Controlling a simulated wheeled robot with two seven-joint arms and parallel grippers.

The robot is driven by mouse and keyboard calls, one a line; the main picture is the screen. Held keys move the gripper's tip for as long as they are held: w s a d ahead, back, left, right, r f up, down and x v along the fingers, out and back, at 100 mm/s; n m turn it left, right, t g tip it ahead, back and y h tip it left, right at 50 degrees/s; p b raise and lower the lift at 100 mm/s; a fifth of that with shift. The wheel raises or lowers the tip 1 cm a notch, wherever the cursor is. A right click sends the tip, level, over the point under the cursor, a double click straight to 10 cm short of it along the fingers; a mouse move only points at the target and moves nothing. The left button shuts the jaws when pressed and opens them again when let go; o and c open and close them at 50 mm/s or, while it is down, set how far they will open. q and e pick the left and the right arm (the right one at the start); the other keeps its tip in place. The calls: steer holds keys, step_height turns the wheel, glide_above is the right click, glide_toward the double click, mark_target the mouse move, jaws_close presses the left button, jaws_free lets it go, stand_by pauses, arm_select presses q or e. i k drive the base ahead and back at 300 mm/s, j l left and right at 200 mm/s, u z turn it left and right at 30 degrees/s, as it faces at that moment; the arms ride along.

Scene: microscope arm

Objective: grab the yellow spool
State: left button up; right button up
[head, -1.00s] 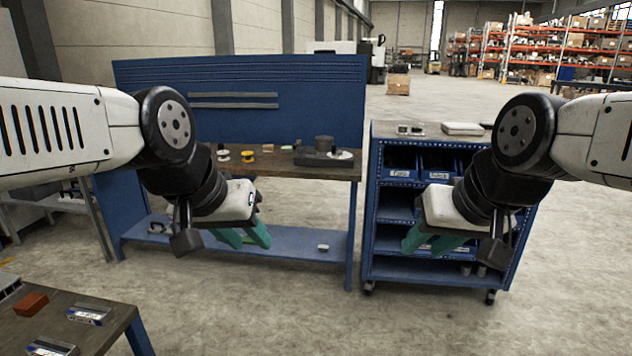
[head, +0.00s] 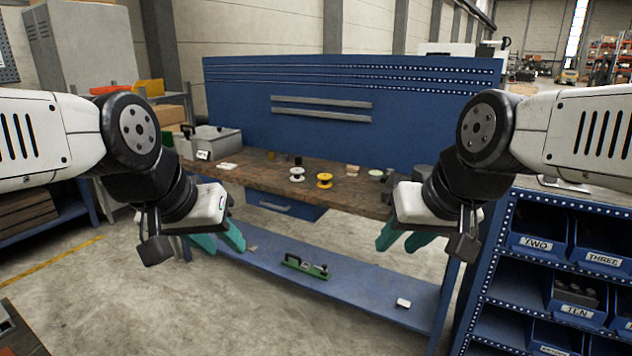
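The yellow spool (head: 324,181) stands on the wooden top of the blue workbench (head: 262,181), near its front edge. A white spool (head: 297,174) stands just left of it. My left gripper (head: 218,244) has green fingers, set apart and empty, in front of the bench and left of the spool. My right gripper (head: 402,240) also has its green fingers apart and empty, right of the spool. Both grippers are well short of the spool, and nothing touches it.
A grey toolbox (head: 212,142) sits at the bench's left end. The lower shelf (head: 345,280) holds a green level-like tool (head: 305,266) and a small white block (head: 403,303). A blue bin rack (head: 540,270) stands at the right. Open floor lies in front.

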mark_target(325, 176)
steer(key=i+j+z, duration=0.15)
steer(key=i+j, duration=0.3)
steer(key=i, duration=0.35)
steer(key=i+j+z, duration=0.15)
steer(key=i+j, duration=0.45)
steer(key=i, duration=0.2)
steer(key=i+j+z, duration=0.15)
steer(key=i+j, duration=0.45)
steer(key=i, duration=0.15)
